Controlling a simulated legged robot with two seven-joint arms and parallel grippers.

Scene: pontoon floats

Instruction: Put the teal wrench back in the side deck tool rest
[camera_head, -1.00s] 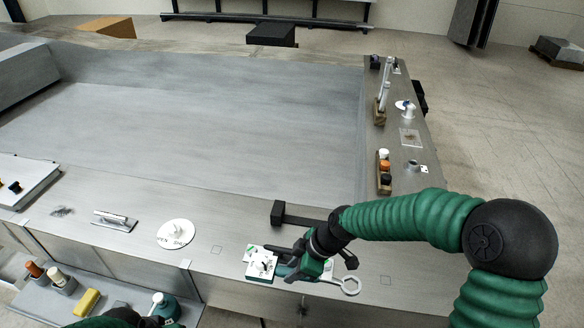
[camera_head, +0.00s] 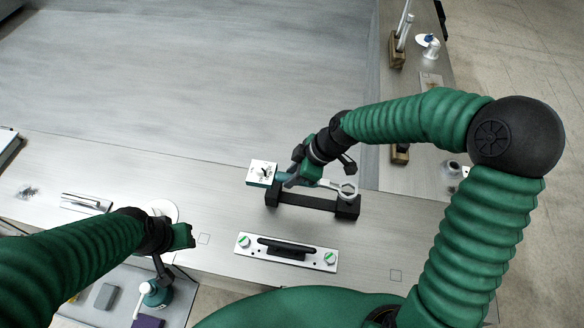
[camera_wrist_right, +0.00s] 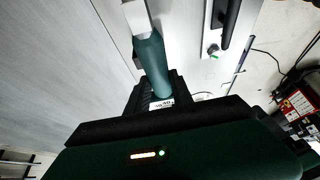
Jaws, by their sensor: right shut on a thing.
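The teal wrench, with a pale ring end (camera_head: 348,190), is held in my right gripper (camera_head: 300,178) above the side deck. Its teal handle (camera_wrist_right: 153,62) runs out from between the jaws in the right wrist view. The black tool rest (camera_head: 312,201) is a bar with a raised block at each end. The ring end appears over the right block; I cannot tell whether it touches. A white square piece with a teal side (camera_head: 262,172) shows at the wrench's other end, above the left block. My left gripper (camera_head: 184,237) is at lower left; its jaws are unclear.
A metal plate with a black handle and green-marked knobs (camera_head: 286,252) lies in front of the rest. A white disc (camera_head: 162,209) is partly behind my left arm. A teal bottle (camera_head: 156,293) stands on the lower shelf. Deck right of the plate is clear.

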